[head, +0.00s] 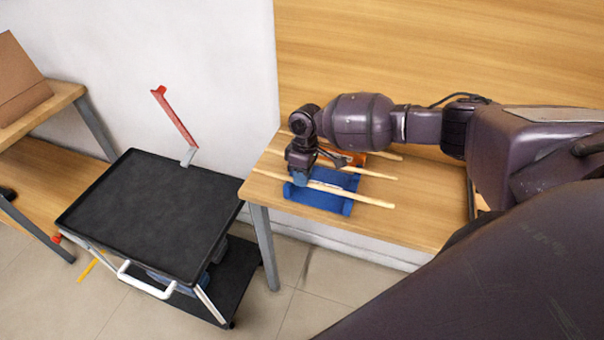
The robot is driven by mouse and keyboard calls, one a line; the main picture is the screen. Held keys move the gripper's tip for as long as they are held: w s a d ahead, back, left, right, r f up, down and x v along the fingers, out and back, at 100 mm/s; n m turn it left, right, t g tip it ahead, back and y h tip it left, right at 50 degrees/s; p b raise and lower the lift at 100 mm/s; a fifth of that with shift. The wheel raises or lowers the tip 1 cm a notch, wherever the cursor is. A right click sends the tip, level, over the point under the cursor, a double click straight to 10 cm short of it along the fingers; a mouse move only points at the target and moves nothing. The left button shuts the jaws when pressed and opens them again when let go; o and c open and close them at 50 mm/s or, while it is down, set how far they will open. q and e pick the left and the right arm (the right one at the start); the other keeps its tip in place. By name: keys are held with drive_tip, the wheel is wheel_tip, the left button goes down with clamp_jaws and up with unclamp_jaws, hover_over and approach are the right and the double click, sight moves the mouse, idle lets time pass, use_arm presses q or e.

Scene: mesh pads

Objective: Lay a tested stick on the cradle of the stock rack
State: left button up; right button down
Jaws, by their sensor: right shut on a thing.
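A blue rack (346,207) lies on the wooden bench. A long pale wooden stick (365,199) runs across it, slightly slanted in the picture. My right gripper (301,180) reaches down over the blue rack and is shut on this front stick, left of its middle. Its fingertips are partly hidden, and I cannot tell whether the stick rests on the rack or is held just above it. Another pale stick (370,173) lies behind it, and a third (384,155) lies farther back, near an orange piece (357,159). My left gripper is not in view.
The wooden bench (430,225) has bare room right of the rack. A black-topped cart (145,215) with an empty top stands to the left, a red upright arm (176,120) behind it. Another wooden table (50,108) holds a cardboard box (18,80) at far left.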

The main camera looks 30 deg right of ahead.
drive_tip(key=c, duration=1)
unclamp_jaws()
drive_tip(key=shift+c, duration=0.2)
drive_tip(key=shift+r, duration=0.1)
drive_tip(key=v, duration=1)
drive_tip(key=shift+r, duration=0.3)
